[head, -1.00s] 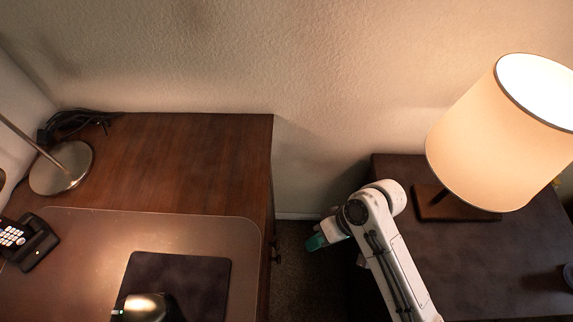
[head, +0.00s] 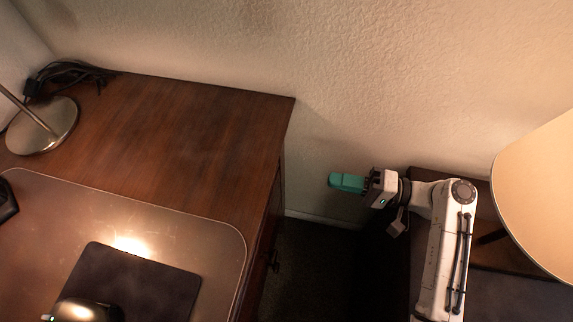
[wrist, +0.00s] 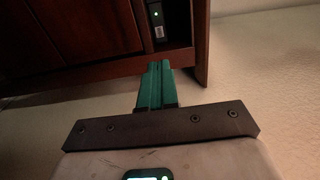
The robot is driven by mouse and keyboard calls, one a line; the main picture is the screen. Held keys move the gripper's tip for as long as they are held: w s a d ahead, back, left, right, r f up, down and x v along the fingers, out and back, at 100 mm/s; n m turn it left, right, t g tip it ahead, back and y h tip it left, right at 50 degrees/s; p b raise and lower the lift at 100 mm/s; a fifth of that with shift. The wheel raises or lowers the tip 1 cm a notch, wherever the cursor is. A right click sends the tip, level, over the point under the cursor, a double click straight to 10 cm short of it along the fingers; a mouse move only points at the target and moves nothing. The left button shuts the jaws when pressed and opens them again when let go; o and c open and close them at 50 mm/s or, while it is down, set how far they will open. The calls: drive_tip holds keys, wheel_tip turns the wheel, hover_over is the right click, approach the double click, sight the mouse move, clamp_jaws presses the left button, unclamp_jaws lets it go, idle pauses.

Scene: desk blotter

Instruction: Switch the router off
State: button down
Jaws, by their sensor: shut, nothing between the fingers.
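My gripper (head: 346,183) has teal fingers and is in the air right of the desk, in front of the wall. It points left in the head view. In the wrist view the fingers (wrist: 157,84) are shut together with nothing between them. Past their tips, a dark box with a small green light (wrist: 156,20) sits in an opening of dark wooden furniture; it looks like the router, though only part shows. The fingers are apart from it. A dark, shiny-topped device (head: 86,310) with a small green light is cut off at the head view's lower edge; I cannot tell what it is.
The wooden desk (head: 190,130) has a blotter (head: 205,235) and a dark mat (head: 150,280). A lamp base (head: 45,128) and cables (head: 70,75) are at its back left. A lampshade (head: 540,195) is close right of my arm. A gap separates desk and side table.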

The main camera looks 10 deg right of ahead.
drive_tip(key=b+x, duration=0.1)
drive_tip(key=x, duration=1.3)
